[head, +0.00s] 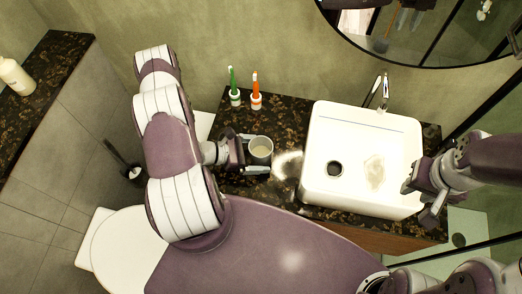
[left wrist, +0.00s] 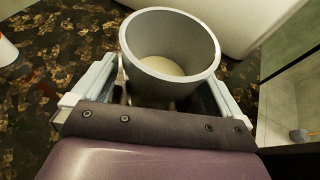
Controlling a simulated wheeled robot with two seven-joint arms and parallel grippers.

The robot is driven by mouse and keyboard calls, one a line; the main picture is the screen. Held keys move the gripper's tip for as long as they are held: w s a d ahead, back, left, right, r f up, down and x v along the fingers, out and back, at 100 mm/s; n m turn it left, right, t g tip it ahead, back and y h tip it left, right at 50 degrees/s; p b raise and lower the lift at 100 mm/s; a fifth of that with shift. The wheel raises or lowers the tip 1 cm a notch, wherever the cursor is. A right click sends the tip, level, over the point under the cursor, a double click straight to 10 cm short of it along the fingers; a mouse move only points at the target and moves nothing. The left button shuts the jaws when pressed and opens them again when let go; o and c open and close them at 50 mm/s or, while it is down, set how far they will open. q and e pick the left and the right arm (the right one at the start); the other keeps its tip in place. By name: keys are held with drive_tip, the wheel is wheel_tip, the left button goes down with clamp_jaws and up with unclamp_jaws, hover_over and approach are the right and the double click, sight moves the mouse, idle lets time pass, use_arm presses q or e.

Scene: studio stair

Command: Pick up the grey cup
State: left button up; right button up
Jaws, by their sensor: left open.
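The grey cup (head: 261,150) stands upright on the dark speckled counter, left of the sink, in the head view. In the left wrist view the cup (left wrist: 172,80) fills the space ahead of the palm, with its round mouth and pale inside showing. My left gripper (head: 255,155) is open at the cup, one finger on each side of it. The fingers (left wrist: 160,90) show left and right of the cup; I cannot tell if they touch it. My right gripper (head: 418,200) is at the sink's right edge; its jaw opening is unclear.
The white sink (head: 315,130) with its faucet (head: 383,95) stands right of the cup. A toilet (head: 115,245) is at lower left.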

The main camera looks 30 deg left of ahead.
use_arm(q)
drive_tip(key=shift+w+d+f, duration=0.1)
drive_tip(key=shift+w+d, duration=0.05)
drive_tip(key=c, duration=1.2)
drive_tip(key=shift+c, duration=0.2)
